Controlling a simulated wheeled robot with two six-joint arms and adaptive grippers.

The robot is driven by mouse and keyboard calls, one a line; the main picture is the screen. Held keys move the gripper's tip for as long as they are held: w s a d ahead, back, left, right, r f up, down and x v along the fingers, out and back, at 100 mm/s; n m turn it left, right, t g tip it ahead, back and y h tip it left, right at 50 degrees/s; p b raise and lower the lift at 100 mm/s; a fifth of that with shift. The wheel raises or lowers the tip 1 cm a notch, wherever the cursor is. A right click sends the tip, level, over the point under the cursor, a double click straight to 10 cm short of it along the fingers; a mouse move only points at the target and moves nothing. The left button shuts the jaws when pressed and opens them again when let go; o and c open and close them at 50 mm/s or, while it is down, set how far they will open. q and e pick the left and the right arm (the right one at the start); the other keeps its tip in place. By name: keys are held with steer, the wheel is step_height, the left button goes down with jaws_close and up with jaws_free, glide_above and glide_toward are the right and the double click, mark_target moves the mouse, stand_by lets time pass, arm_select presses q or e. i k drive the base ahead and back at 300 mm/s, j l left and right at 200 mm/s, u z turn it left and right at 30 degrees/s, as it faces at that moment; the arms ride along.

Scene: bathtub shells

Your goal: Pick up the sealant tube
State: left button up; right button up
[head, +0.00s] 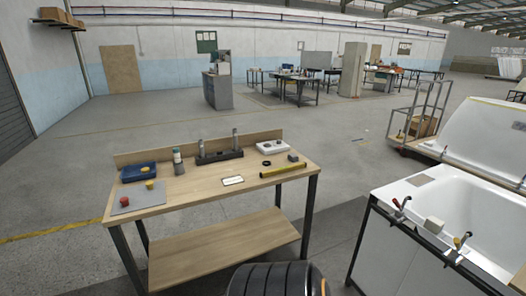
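A wooden workbench (190,194) stands in front of me. An upright grey-green cylinder (178,163) with a pale top stands near its back edge, right of a blue tray (139,172). At this size I cannot tell for sure which of these is the sealant tube. Neither of my grippers is in view.
The bench also bears a grey mat (133,204) with red and yellow knobs, a white card (233,181), a yellow bar (284,171) and a white tray (265,149). A white tub shell (480,215) on a black frame stands at right.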

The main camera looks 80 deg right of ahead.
mark_target(176, 151)
steer(key=z, duration=1.85)
steer(key=i, duration=0.15)
